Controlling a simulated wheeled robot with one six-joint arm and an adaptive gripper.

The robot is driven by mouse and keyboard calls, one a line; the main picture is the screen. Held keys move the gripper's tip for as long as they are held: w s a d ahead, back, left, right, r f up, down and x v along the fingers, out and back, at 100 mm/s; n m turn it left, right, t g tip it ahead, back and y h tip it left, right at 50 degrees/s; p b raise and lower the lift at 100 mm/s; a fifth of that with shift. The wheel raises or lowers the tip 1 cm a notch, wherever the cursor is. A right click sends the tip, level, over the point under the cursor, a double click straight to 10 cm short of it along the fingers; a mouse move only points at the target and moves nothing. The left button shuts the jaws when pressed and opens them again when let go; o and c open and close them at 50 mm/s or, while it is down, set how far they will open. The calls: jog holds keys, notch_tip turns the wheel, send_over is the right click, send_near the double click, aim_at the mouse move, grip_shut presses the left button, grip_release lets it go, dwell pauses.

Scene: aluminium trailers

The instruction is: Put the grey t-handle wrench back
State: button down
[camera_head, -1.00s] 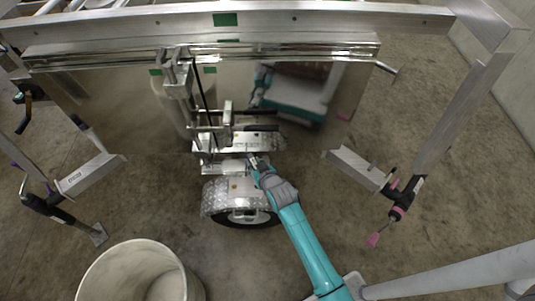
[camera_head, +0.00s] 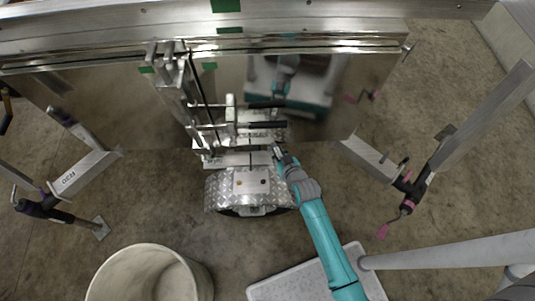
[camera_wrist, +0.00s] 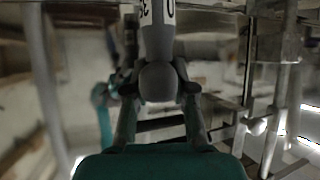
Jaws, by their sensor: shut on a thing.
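My gripper (camera_head: 279,153) is at the right edge of the small wheeled cart, just above its diamond-plate fender (camera_head: 240,187). In the wrist view its two dark fingers (camera_wrist: 160,98) are closed around a grey, round-ended handle (camera_wrist: 158,82) with a white, marked part above it. This looks like the grey t-handle wrench; the rest of it is hidden. In the head view the wrench is too small to make out at the fingertips. Dark bar-like handles (camera_head: 267,125) stick out to the right of the metal bracket (camera_head: 230,112) on the cart, left of and above my gripper.
A shiny trailer panel (camera_head: 110,100) stands behind the cart and reflects my body. Stabiliser legs stand at left (camera_head: 85,173) and right (camera_head: 370,160). A white bucket (camera_head: 145,250) stands at the lower left.

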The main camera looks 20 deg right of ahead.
jog(key=shift+d+f, duration=0.6)
jog(key=shift+f, duration=0.1)
jog(key=s+d+f+n+y, duration=0.2)
jog(key=d+f+n+y, duration=0.1)
jog(key=d+f, duration=0.25)
jog(key=s+d+r+n+g+y, duration=0.3)
jog(key=d+r+n+g+y, duration=0.15)
jog(key=r+n+y, duration=0.2)
jog(key=w+a+f, duration=0.4)
jog(key=w+a, duration=0.7)
jog(key=a, duration=0.2)
jog(key=shift+w, duration=0.25)
jog(key=shift+f, duration=0.1)
jog(key=c, duration=1.2)
grip_release()
jog(key=shift+c, duration=0.2)
